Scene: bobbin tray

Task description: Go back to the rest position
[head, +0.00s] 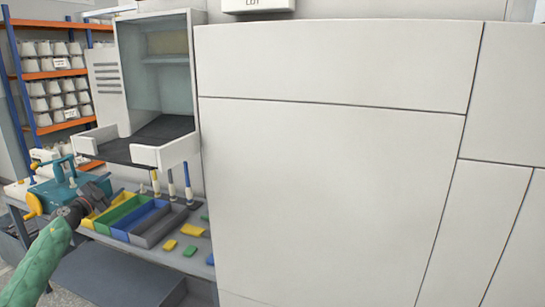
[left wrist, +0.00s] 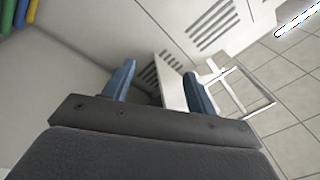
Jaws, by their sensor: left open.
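My left gripper (head: 98,190) is at the lower left of the head view, at the end of my green-sleeved arm. It is in front of the teal machine with the yellow handwheel (head: 58,190) and beside the tray's left end; I cannot tell whether it touches either. In the left wrist view the two blue fingers of my left gripper (left wrist: 160,85) are spread apart with nothing between them. The tray (head: 166,236) has yellow, green, blue and grey compartments and stands on the bench. My right gripper is in neither view.
Yellow pieces (head: 192,230) and green pieces lie on the bench right of the tray. Several slim upright posts (head: 171,186) stand behind it. A pale open cabinet (head: 152,70) rises at the back. A large white panel (head: 330,180) fills the right. Racks of cones (head: 50,85) stand far left.

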